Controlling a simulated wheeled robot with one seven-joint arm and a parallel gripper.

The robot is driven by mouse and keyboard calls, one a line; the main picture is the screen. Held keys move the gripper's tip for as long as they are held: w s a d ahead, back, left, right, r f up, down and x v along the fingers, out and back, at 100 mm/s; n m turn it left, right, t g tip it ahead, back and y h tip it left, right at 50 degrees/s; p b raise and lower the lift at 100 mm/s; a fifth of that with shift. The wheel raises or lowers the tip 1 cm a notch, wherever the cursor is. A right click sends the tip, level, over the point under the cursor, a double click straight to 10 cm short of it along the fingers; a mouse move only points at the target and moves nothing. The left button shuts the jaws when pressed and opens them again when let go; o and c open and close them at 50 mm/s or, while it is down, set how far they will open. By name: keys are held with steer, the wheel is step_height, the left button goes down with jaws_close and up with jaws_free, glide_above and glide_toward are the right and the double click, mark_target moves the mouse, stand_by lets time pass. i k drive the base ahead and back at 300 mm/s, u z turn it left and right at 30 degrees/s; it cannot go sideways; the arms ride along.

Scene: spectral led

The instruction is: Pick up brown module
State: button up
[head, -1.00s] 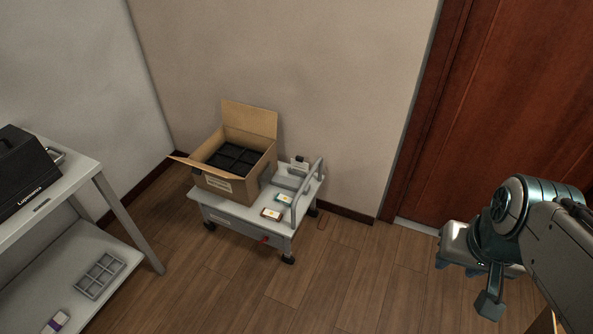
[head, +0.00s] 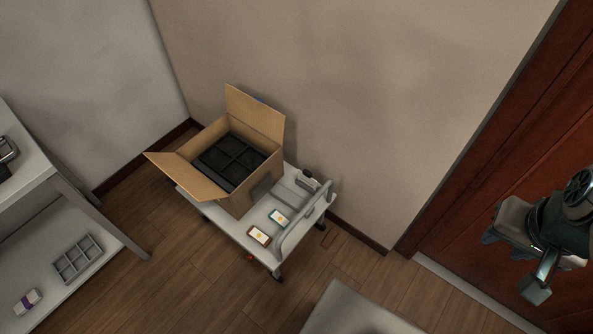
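The brown module (head: 259,236) is a small flat piece with a brown edge and a pale face. It lies near the front edge of a low white cart (head: 232,228). A similar teal-edged module (head: 279,217) lies just behind it to the right, apart from it. My gripper (head: 519,281) is at the far right, in front of the door and well away from the cart. Its fingers are seen at an angle and partly hidden, so I cannot tell whether they are open.
An open cardboard box (head: 236,196) with a black divided insert stands on the cart. A rail (head: 305,222) runs along the cart's right side. A grey shelf unit (head: 60,190) stands at left, holding a divided tray (head: 78,259). Wooden floor is clear between shelf and cart.

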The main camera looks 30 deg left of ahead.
mark_target(254, 232)
steer(key=i, duration=0.65)
steer(key=u, duration=2.25)
steer(key=i, duration=0.5)
steer(key=u, duration=0.05)
